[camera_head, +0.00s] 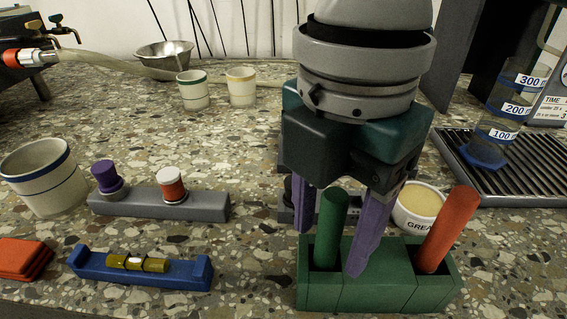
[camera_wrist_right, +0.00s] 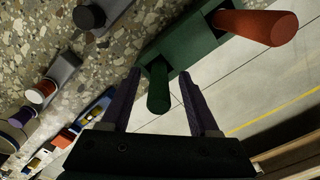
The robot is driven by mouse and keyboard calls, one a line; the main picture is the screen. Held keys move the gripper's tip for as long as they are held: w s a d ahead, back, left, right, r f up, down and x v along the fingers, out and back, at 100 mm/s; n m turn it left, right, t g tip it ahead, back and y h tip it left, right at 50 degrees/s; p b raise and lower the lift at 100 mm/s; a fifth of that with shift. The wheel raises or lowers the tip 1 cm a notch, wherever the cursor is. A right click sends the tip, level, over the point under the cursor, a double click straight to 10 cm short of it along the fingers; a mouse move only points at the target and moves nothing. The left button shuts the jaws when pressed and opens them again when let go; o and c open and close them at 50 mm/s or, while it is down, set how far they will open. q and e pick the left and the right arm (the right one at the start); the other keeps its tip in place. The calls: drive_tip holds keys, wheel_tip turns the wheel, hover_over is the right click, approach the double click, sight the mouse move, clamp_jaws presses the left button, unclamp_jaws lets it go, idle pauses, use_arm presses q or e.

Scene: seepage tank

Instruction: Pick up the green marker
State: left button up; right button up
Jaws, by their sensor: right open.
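The green marker (camera_head: 331,229) stands nearly upright in the left part of a green holder (camera_head: 378,290) at the front of the counter. My right gripper (camera_head: 330,240) is open above the holder, its purple fingers on either side of the marker in the head view. In the wrist view the marker (camera_wrist_right: 158,88) lies between the open fingers (camera_wrist_right: 158,92), with gaps on both sides. A red marker (camera_head: 450,228) leans to the right in the same holder; it also shows in the wrist view (camera_wrist_right: 258,26). My left gripper is not in view.
A cup labelled GREA (camera_head: 418,206) stands just behind the holder. A grey block with purple and red-white caps (camera_head: 205,207) and a blue stand with a yellow vial (camera_head: 180,278) are to the left. A grated tray (camera_head: 530,170) with a graduated cylinder is at right.

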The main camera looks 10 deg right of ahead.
drive_tip(key=shift+f, duration=0.1)
drive_tip(key=shift+c, duration=0.4)
clamp_jaws()
idle(0.3)
